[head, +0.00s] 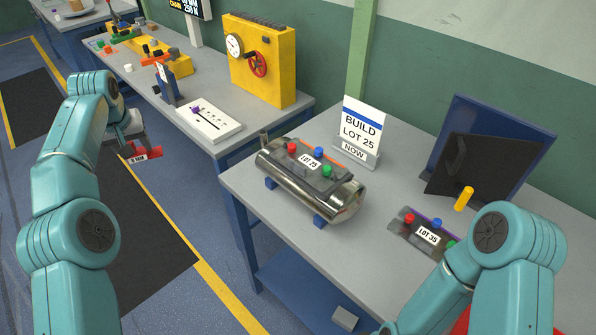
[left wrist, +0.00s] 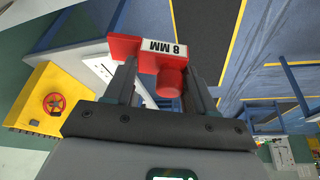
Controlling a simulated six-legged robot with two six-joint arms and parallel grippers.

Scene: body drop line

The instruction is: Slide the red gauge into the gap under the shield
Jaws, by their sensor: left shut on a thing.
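My left gripper (head: 138,146) is shut on the red gauge (head: 146,154), held over the floor left of the benches. In the left wrist view the left gripper (left wrist: 165,85) has the red gauge (left wrist: 125,46) between its fingers, with a white "8 MM" label. A shiny metal cylinder (head: 338,207) lies on blue supports on the near bench. A grey shield plate (head: 325,181) labelled LOT 25, with red, blue and green knobs, sits along its top. The gap under the shield is too small to make out. The gauge is well apart from it. My right gripper is out of view.
A second plate (head: 412,240) labelled LOT 35 lies on the near bench (head: 262,200). A BUILD LOT 25 sign (head: 360,128) and a dark panel (head: 480,170) stand behind. The far bench holds a yellow gauge box (head: 275,75) and a white tray (head: 210,122).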

